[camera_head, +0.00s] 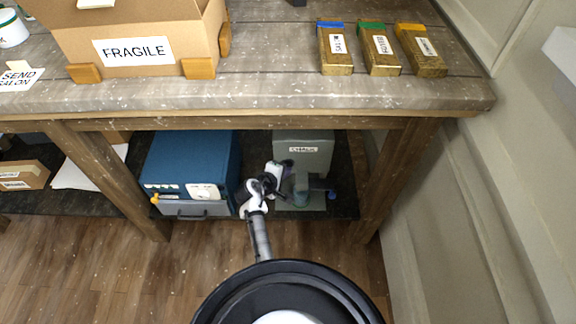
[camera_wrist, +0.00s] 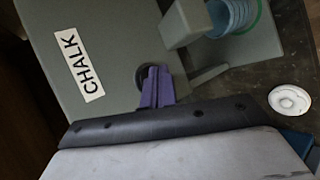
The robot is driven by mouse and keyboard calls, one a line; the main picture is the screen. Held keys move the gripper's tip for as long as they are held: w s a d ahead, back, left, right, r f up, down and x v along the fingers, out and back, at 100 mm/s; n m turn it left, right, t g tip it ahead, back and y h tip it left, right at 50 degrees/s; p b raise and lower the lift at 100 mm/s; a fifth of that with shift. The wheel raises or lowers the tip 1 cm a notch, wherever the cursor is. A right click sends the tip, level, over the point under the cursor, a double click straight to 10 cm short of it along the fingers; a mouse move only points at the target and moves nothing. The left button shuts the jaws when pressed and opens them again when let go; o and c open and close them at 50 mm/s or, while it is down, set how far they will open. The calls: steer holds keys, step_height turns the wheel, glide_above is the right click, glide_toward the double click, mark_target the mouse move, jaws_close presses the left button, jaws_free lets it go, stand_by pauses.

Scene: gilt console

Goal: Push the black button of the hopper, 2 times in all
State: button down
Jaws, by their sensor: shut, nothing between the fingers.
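The hopper (camera_head: 312,148) is a grey box labelled CHALK on the lower shelf under the bench; its face also fills much of the wrist view (camera_wrist: 105,45). In the wrist view the black button (camera_wrist: 141,76) shows as a dark round shape on that face, partly hidden behind my fingertips. My gripper (camera_wrist: 156,70) has its purple fingers together and empty, with the tips at or very near the button. I cannot tell whether they touch it or whether it is pressed in. In the head view my gripper (camera_head: 288,164) is in front of the hopper's left side.
A grey spout (camera_wrist: 186,24) and a blue ribbed cup (camera_wrist: 238,16) are beside the button. A blue cabinet (camera_head: 195,155) stands left of the hopper, and a table leg (camera_head: 385,180) is to its right. The bench top (camera_head: 270,95) overhangs the shelf.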

steer(key=shift+w, duration=0.4)
stand_by(0.3)
steer(key=shift+s, duration=0.2)
steer(key=shift+s+p, duration=0.45)
steer(key=shift+s, duration=0.15)
steer(key=s+p, duration=0.2)
steer(key=s, duration=0.3)
stand_by(0.4)
stand_by(2.4)
